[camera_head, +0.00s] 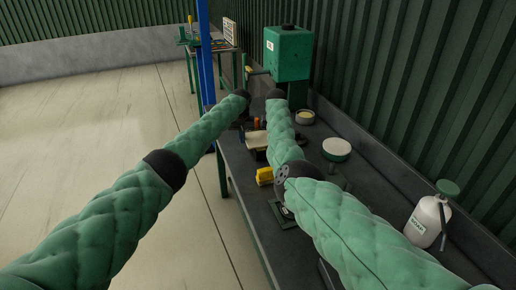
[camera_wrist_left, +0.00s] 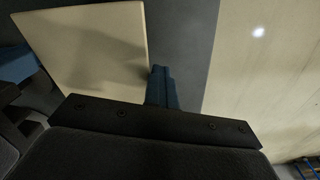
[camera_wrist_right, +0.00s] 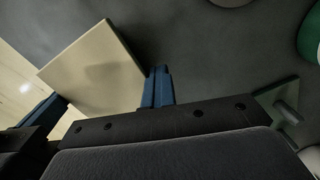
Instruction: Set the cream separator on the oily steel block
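The cream separator (camera_head: 257,140) is a flat, pale, squarish panel over the bench, between the ends of my arms. It fills much of the left wrist view (camera_wrist_left: 90,45) and also shows in the right wrist view (camera_wrist_right: 95,70).
The dark bench (camera_head: 235,187) runs along a green corrugated wall. A yellow object (camera_head: 265,176), a green-and-white round container (camera_head: 337,149), a small bowl (camera_head: 305,117) and a white bottle (camera_head: 428,222) stand on it. A green tank (camera_head: 288,52) is behind. Open floor lies left.

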